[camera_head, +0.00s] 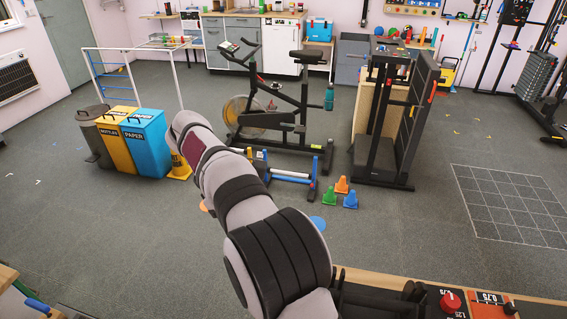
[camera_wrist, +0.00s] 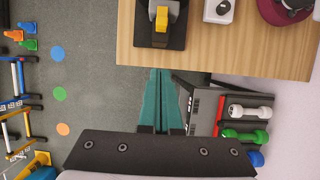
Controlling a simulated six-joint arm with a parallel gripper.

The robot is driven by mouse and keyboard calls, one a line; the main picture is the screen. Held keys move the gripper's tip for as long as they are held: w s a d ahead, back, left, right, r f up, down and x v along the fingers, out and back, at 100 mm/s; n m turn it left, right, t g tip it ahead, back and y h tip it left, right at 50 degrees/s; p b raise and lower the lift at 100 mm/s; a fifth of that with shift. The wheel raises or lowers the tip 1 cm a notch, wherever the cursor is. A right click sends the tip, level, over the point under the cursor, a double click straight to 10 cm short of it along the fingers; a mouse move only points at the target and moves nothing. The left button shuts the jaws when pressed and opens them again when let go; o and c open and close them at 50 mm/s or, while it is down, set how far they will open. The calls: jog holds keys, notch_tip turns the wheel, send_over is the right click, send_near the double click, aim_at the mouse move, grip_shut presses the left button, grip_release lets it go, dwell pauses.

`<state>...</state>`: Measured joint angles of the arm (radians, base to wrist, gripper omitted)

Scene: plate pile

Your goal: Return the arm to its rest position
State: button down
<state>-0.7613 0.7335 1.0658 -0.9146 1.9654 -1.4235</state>
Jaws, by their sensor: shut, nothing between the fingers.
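My gripper (camera_wrist: 161,76) shows in the wrist view as two teal fingers lying together, shut and empty. Its tips are near the edge of a wooden table (camera_wrist: 250,66), apart from the things on it. A black stand with a yellow part (camera_wrist: 160,38) is on the table just beyond the tips in the picture. In the head view my arm stretches from the bottom middle up to the left, over the floor. The gripper itself cannot be made out there.
A white block (camera_wrist: 219,10) and a dark red round thing (camera_wrist: 285,10) are on the table. Dumbbells (camera_wrist: 248,111) lie on a rack beside it. In the head view, bins (camera_head: 146,140), small cones (camera_head: 341,185) and an exercise bike (camera_head: 275,120) stand on the floor.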

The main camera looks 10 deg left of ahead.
jog(key=s+d+r+m+y, duration=0.1)
jog(key=s+d+r+m, duration=0.15)
jog(key=d, duration=0.25)
jog(key=s+d+r+m+g+y, duration=0.1)
jog(key=s+d+m, duration=0.1)
jog(key=d+m, duration=0.25)
jog(key=s+d+r+m+y, duration=0.1)
jog(key=s+d+r+m, duration=0.1)
jog(key=d, duration=0.4)
jog(key=s+d+f+m+y, duration=0.1)
jog(key=s+d+f+m, duration=0.1)
jog(key=s+m, duration=0.5)
jog(key=s+d+f+m+y, duration=0.2)
jog(key=s+d+m, duration=0.3)
jog(key=s, duration=0.5)
jog(key=f+m, duration=0.1)
jog(key=m, duration=0.1)
jog(key=shift+d+f+m+t, duration=0.25)
jog(key=shift+f+m+t, duration=0.05)
jog(key=shift+t, duration=0.1)
